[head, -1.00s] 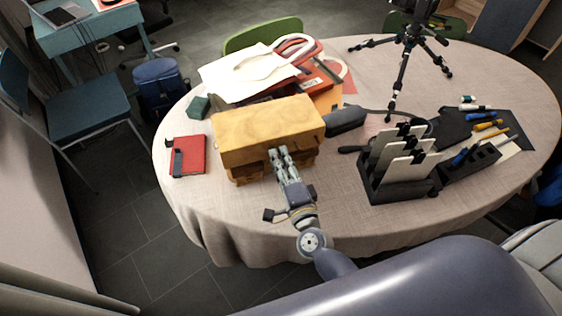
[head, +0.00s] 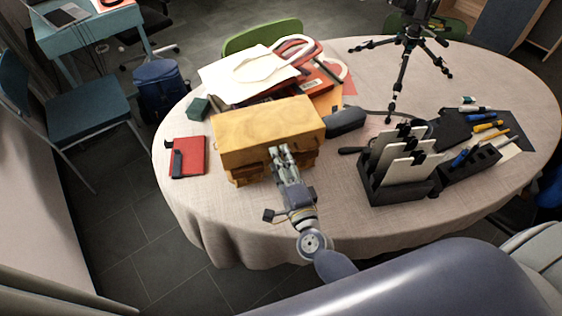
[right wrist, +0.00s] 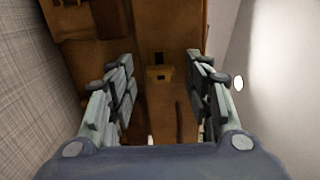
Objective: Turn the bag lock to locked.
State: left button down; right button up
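A tan-brown leather bag (head: 268,128) stands on the table in the head view. Its front fills the middle of the right wrist view (right wrist: 150,110). There, a small brown lock piece (right wrist: 158,74) with a dark slot above it shows on the bag's front. Whether it is locked cannot be told. My right gripper (head: 278,151) is at the bag's front in the head view. In the right wrist view (right wrist: 159,62) its fingers are apart, one on each side of the lock, with nothing held between them. My left gripper is out of view.
A red notebook (head: 193,157) lies left of the bag on the cloth-covered table (head: 225,220). A black file holder (head: 400,192) stands to the right. Papers and folders (head: 250,72) lie behind the bag, and a tripod (head: 402,75) stands at the back right.

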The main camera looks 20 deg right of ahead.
jog(key=shift+s, duration=0.1)
jog(key=s, duration=1.1)
jog(key=shift+s, duration=0.4)
